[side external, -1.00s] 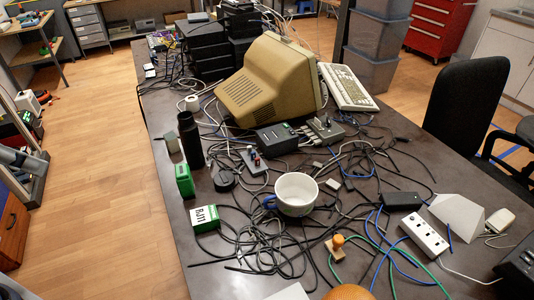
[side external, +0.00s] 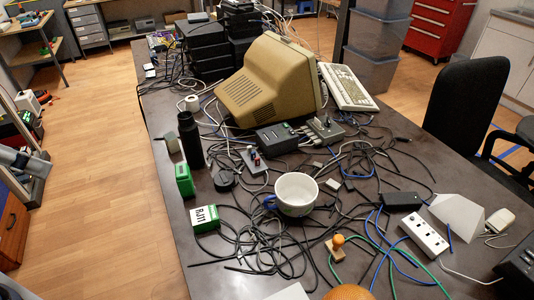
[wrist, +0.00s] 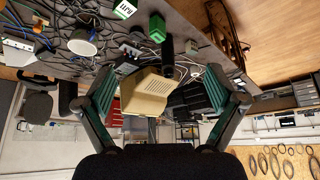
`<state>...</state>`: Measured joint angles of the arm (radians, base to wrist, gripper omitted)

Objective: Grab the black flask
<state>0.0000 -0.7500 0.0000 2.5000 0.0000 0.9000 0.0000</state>
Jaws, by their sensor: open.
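The black flask (side external: 190,140) stands upright near the left edge of the dark table in the side view. In the wrist view the flask (wrist: 168,48) shows small, above the picture's middle, beyond and between the spread fingers. My gripper (wrist: 160,90) is open and empty, its two green-padded fingers wide apart. It is well away from the flask and touches nothing. In the side view a grey, partly cut-off shape at the left edge seems to be part of my arm; the fingers cannot be made out there.
A green box (side external: 184,180) and an RJ11 box (side external: 205,218) stand in front of the flask. A beige monitor (side external: 265,80) is behind it to the right. A white mug (side external: 295,193) sits amid tangled cables. The floor left of the table (side external: 95,170) is clear.

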